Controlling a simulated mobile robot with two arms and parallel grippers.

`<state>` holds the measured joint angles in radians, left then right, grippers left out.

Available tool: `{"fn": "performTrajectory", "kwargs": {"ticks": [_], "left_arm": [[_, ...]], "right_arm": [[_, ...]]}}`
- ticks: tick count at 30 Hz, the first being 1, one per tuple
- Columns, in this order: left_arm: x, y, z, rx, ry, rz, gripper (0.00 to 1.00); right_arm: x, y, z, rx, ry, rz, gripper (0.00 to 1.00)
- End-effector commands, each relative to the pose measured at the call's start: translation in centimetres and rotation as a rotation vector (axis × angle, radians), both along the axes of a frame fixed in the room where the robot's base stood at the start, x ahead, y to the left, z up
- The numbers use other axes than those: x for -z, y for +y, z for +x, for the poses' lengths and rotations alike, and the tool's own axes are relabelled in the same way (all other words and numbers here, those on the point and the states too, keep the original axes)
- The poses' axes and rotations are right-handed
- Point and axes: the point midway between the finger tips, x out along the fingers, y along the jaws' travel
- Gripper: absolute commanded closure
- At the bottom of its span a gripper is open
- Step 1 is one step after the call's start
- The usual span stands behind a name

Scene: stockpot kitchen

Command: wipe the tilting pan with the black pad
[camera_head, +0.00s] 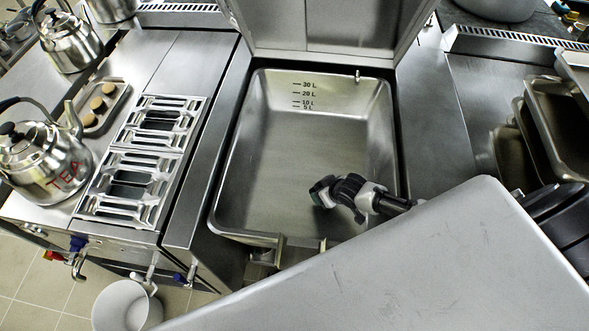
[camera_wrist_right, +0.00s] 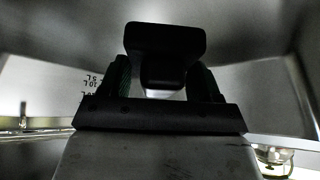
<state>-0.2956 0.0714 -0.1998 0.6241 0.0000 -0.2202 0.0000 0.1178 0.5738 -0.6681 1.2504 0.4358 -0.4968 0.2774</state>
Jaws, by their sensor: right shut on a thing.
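The tilting pan (camera_head: 275,165) is a deep steel basin in the middle of the head view, with litre marks on its back wall and its lid (camera_head: 330,28) raised behind. My right gripper (camera_head: 322,190) is down inside the pan, toward its front right. In the right wrist view its two green-lined fingers are shut on the black pad (camera_wrist_right: 165,42), a dark block between and beyond the fingertips. In the head view the gripper hides most of the pad, and I cannot tell whether the pad touches the pan floor. My left gripper is not in view.
A burner range (camera_head: 145,150) stands left of the pan, with a kettle marked TEA (camera_head: 45,165) and a small tray of round things (camera_head: 103,106). A white bucket (camera_head: 122,305) is on the floor at front left. Steel trays (camera_head: 540,120) stand at right.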

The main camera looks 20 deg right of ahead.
Motion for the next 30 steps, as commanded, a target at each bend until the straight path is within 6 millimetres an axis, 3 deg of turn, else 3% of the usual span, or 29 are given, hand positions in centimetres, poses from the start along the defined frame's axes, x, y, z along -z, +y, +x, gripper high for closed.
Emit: {"fn": "performTrajectory", "kwargs": {"ticks": [3,8,25,30], "left_arm": [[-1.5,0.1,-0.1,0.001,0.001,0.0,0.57],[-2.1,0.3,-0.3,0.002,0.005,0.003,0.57],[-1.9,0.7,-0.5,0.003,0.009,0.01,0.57],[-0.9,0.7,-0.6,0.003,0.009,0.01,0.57]], "right_arm": [[-1.6,0.0,0.1,0.001,-0.001,0.0,0.59],[-2.3,0.0,0.2,0.002,0.0,0.0,0.59],[-2.3,0.1,0.3,0.002,-0.001,0.0,0.59],[-4.3,2.1,2.2,0.014,-0.009,0.006,0.59]]}}
